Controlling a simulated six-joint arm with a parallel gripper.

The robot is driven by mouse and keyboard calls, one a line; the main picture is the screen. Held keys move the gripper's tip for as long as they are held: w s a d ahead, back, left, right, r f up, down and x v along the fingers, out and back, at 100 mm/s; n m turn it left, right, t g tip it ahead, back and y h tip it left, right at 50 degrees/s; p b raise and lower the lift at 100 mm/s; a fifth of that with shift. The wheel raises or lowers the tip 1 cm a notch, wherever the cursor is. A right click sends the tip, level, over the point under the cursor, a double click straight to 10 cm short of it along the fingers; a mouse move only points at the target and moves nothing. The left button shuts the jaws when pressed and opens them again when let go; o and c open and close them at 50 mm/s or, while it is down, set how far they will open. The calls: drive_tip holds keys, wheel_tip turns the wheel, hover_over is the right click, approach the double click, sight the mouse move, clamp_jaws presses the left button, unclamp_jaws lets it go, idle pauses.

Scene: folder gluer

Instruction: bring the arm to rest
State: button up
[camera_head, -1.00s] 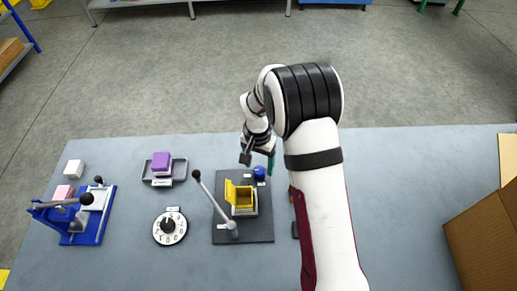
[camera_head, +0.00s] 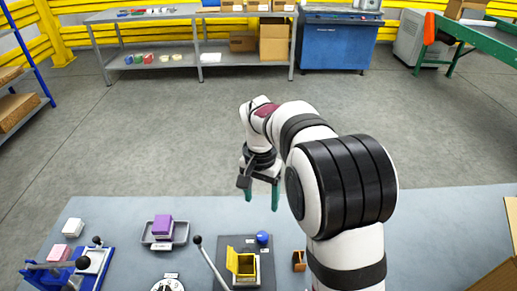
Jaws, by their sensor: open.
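My gripper (camera_head: 262,196) is open and empty, with its two green fingers pointing down and apart. It hangs above the far edge of the grey table (camera_head: 335,212), beyond the yellow box fixture (camera_head: 243,262) and the blue ball knob (camera_head: 263,238). My arm reaches in from the lower right and bends over the table. Nothing shows between the fingers.
A lever (camera_head: 208,262) with a black knob stands left of the yellow fixture. A purple block (camera_head: 163,226) sits in a grey tray (camera_head: 148,239). A blue press (camera_head: 62,274) is at lower left, a cardboard box (camera_head: 497,277) at lower right. Open floor lies beyond the table.

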drive_tip(key=s+d+r+y, duration=0.1)
drive_tip(key=s+d+r, duration=0.15)
drive_tip(key=s, duration=0.35)
drive_tip(key=s+d+r, duration=0.1)
drive_tip(key=s+r, duration=0.3)
drive_tip(key=s, duration=0.2)
drive_tip(key=s+d+f+y, duration=0.1)
drive_tip(key=s+f, duration=0.1)
drive_tip(key=s, duration=1.5)
drive_tip(key=shift+s+f, duration=0.15)
drive_tip(key=shift+s, duration=0.15)
